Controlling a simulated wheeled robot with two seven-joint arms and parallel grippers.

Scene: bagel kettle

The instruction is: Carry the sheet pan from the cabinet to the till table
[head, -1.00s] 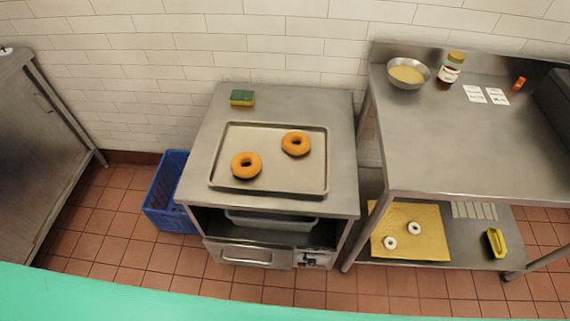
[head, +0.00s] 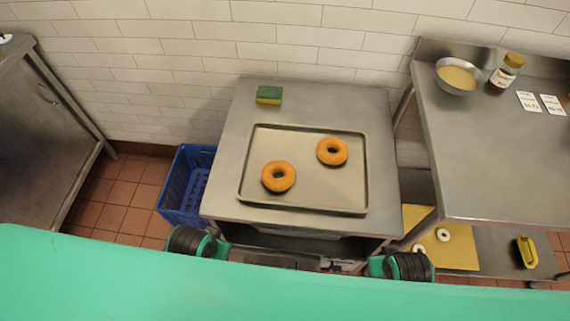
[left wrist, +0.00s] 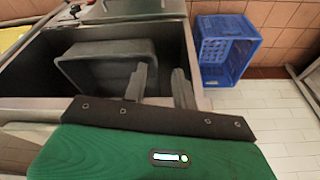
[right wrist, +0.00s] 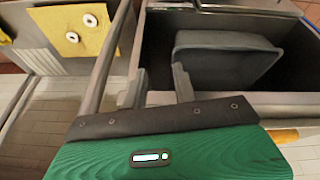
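The sheet pan (head: 315,191), a shallow metal tray with two orange-brown bagels (head: 278,177) (head: 332,151) on it, lies flat on the steel cabinet (head: 226,187). My left gripper (left wrist: 158,85) and right gripper (right wrist: 160,84) show in their wrist views with fingers apart and nothing between them. Both are at the cabinet's open front, where a grey tub (left wrist: 100,68) sits inside; the tub also shows in the right wrist view (right wrist: 225,58). In the head view only my wrist links show, below the cabinet's front edge; the fingers are hidden. I cannot tell which table is the till table.
A green and yellow sponge (head: 269,95) lies behind the pan. A blue crate (head: 190,182) stands on the floor left of the cabinet. A steel table (head: 500,150) at right bears a bowl (head: 457,77), a jar (head: 505,72) and cards. Another steel unit (head: 45,125) stands at far left.

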